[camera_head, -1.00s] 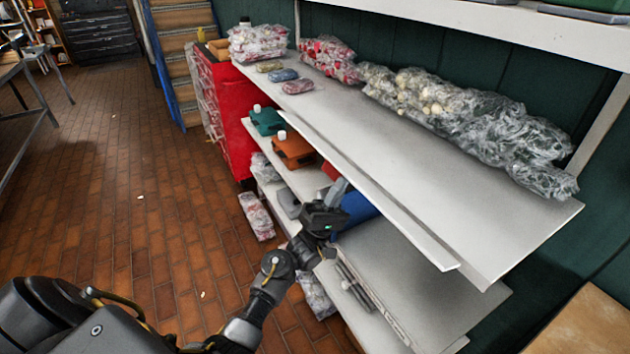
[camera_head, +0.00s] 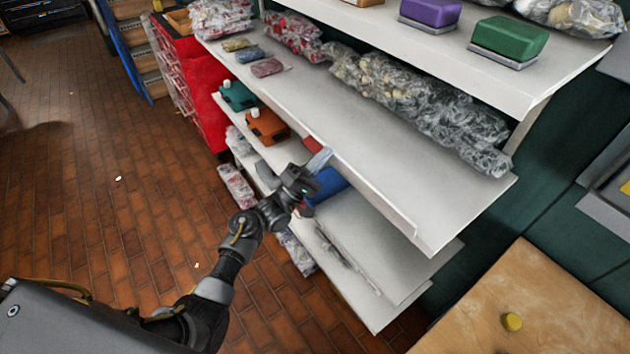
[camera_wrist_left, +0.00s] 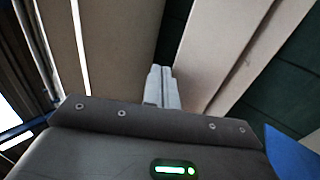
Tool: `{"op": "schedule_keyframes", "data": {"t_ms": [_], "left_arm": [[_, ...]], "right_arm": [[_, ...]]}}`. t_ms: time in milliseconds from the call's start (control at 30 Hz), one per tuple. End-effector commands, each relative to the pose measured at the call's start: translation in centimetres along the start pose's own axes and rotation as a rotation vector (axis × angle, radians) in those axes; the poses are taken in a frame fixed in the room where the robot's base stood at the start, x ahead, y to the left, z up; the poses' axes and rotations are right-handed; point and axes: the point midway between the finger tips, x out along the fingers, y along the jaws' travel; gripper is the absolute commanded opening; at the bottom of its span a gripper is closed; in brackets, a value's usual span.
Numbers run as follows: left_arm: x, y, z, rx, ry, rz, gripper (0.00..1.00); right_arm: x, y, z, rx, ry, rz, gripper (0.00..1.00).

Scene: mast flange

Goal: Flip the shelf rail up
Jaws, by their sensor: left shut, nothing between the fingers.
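The shelf rail (camera_head: 372,196) is a long pale strip along the front edge of the middle shelf (camera_head: 400,165). It stands close against that edge and looks raised; its exact tilt is hard to tell. My left gripper (camera_head: 319,159) is at the rail's outer side, around the middle of its length. Its fingers are shut together, empty, and point up towards the rail. The closed fingers (camera_wrist_left: 162,85) also show in the left wrist view, among pale boards. I cannot tell whether the fingertips touch the rail. My right gripper is not in view.
Bagged goods (camera_head: 425,105) line the back of the middle shelf. An orange case (camera_head: 268,127), a teal case (camera_head: 238,96) and a blue object (camera_head: 328,184) sit on the shelf below. A wooden table (camera_head: 530,310) stands at the lower right.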

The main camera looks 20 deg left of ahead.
Motion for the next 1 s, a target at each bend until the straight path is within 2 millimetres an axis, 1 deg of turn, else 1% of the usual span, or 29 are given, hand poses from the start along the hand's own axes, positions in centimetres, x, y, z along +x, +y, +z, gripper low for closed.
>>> {"op": "schedule_keyframes", "data": {"t_ms": [133, 400, 1000], "left_arm": [[0.8, 0.1, 0.0, 0.0, 0.001, 0.001, 0.0], [1.4, -0.1, 0.0, 0.001, 0.002, 0.0, 0.0], [1.4, -0.1, -0.1, 0.001, 0.002, 0.0, 0.0]], "right_arm": [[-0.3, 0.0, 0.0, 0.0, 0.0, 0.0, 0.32], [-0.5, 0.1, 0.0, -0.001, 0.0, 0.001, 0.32], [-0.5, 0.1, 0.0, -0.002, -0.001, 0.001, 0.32]]}}
